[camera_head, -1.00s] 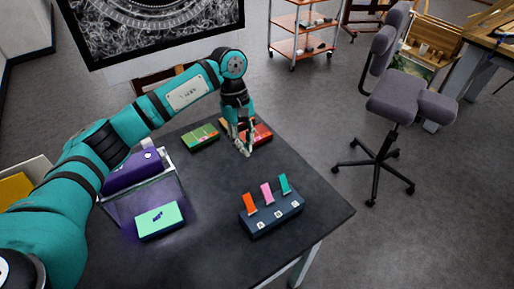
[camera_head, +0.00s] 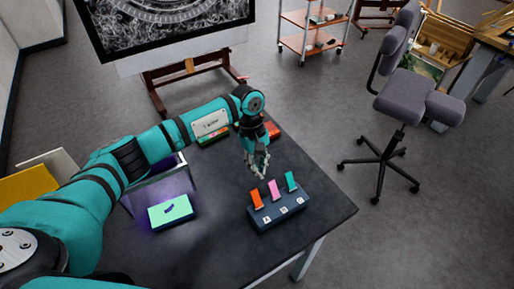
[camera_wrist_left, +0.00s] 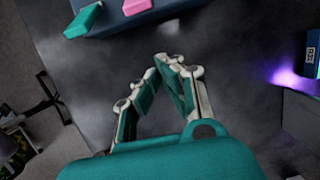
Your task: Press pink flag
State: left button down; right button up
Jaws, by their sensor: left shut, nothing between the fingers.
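The pink flag (camera_head: 273,190) stands tilted in the middle of a dark blue block (camera_head: 282,215), between an orange flag (camera_head: 256,199) and a teal flag (camera_head: 290,181). The block's front carries small white letter labels. My left gripper (camera_head: 261,172) is shut and empty, just behind the flags and above the table, apart from them. In the left wrist view the gripper's fingertips (camera_wrist_left: 169,60) meet below the block, and the pink flag (camera_wrist_left: 136,6) and teal flag (camera_wrist_left: 84,20) show at the top edge. My right gripper is not in view.
The dark table (camera_head: 215,240) also holds a glowing box with a mint top (camera_head: 170,211), a clear case (camera_head: 178,180) and a red item (camera_head: 272,130). An office chair (camera_head: 400,110) stands to the right. The table's right front is clear.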

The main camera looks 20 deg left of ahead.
aim_at(274, 190)
pick_arm(q)
jog(key=s+d+p, duration=0.1)
jog(key=d+r+p, duration=0.1)
jog(key=shift+s+d+p, duration=0.1)
jog(key=shift+s+p, duration=0.25)
jog(key=shift+s+d+r, duration=0.2)
jog(key=shift+s+d, duration=0.1)
jog(key=shift+d+r+t+y, duration=0.1)
jog(key=shift+t+y, duration=0.2)
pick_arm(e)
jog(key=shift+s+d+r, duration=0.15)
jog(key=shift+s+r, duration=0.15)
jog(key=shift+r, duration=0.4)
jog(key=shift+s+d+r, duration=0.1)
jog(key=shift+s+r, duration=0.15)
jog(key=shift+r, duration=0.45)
